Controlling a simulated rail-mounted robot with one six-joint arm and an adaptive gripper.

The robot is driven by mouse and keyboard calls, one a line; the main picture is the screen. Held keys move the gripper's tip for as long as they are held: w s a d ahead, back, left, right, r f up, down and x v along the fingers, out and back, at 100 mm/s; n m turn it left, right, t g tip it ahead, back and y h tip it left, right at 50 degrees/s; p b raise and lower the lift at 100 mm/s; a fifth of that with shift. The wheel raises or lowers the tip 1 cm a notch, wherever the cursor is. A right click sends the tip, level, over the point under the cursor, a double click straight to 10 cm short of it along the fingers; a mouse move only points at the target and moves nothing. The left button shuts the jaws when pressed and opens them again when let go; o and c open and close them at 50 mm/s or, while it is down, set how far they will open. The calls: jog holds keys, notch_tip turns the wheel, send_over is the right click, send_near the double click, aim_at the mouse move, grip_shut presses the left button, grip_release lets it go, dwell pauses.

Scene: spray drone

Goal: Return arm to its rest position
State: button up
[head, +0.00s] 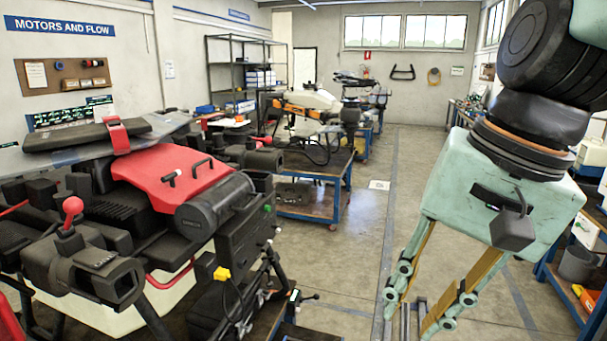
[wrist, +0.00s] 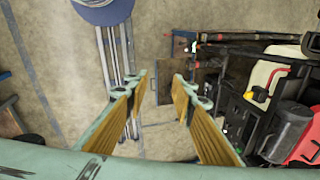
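My gripper (head: 410,312) hangs at the right of the head view, pointing down over the aisle floor. It is pale green with yellow-brown finger pads. In the wrist view my gripper (wrist: 160,90) has its two fingers spread apart with nothing between them; bare floor and a small dark object farther off show through the gap. The spray drone (head: 175,175), with a red cover and black parts, stands at the left of the head view, well apart from the gripper. Part of it also shows at the right edge of the wrist view (wrist: 298,130).
A blue-framed cart (head: 315,207) stands behind the drone. Another blue-framed bench (head: 560,290) with a grey bucket (head: 577,263) is at the right edge, near my arm. Floor rails (wrist: 115,50) run beneath the gripper. The aisle floor (head: 395,165) is mostly clear.

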jog(key=s+d+f+n+t+h+b, duration=0.2)
jog(key=s+d+n, duration=0.3)
jog(key=s, duration=0.3)
jog(key=shift+s+d+f+n, duration=0.25)
jog(key=shift+d+n, duration=0.05)
jog(key=shift+d, duration=0.2)
dwell(1.0)
